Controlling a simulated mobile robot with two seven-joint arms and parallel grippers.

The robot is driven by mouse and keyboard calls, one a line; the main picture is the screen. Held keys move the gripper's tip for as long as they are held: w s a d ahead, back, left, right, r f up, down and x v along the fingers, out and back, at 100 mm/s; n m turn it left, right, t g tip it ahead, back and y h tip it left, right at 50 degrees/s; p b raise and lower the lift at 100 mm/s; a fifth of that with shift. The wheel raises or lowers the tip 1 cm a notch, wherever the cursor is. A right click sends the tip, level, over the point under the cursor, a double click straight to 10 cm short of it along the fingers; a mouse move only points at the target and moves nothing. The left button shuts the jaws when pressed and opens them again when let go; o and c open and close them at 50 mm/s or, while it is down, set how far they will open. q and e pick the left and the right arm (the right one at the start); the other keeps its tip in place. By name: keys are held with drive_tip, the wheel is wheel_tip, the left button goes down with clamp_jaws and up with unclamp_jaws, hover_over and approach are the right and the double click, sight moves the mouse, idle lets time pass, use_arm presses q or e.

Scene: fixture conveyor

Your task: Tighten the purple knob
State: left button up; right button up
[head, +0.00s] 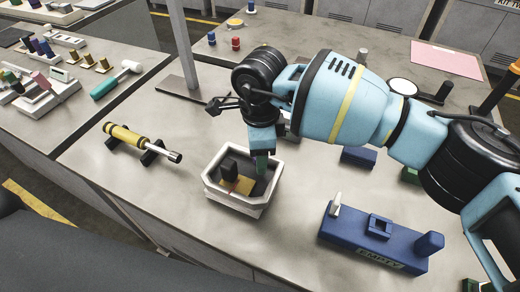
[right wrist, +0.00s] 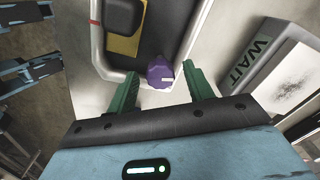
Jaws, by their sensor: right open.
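The purple knob (right wrist: 158,78) shows in the right wrist view, at the near end of a white-rimmed fixture (right wrist: 97,40) with a dark inside. A small pale mark is on the knob. My right gripper (right wrist: 163,72) is open, with one green finger on each side of the knob. Gaps show between the fingers and the knob. In the head view my right gripper (head: 262,166) points down at the far right side of the white fixture (head: 218,190). The knob cannot be made out there. My left gripper is not in view.
A yellow-and-black torque tool (head: 125,134) lies on black rests to the left. A blue block fixture (head: 340,232) marked EMPTY stands at the right front. A metal post (head: 180,45) rises behind. The grey table is clear in front of the white fixture.

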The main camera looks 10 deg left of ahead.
drive_tip(key=shift+r, duration=0.1)
drive_tip(key=shift+r, duration=3.8)
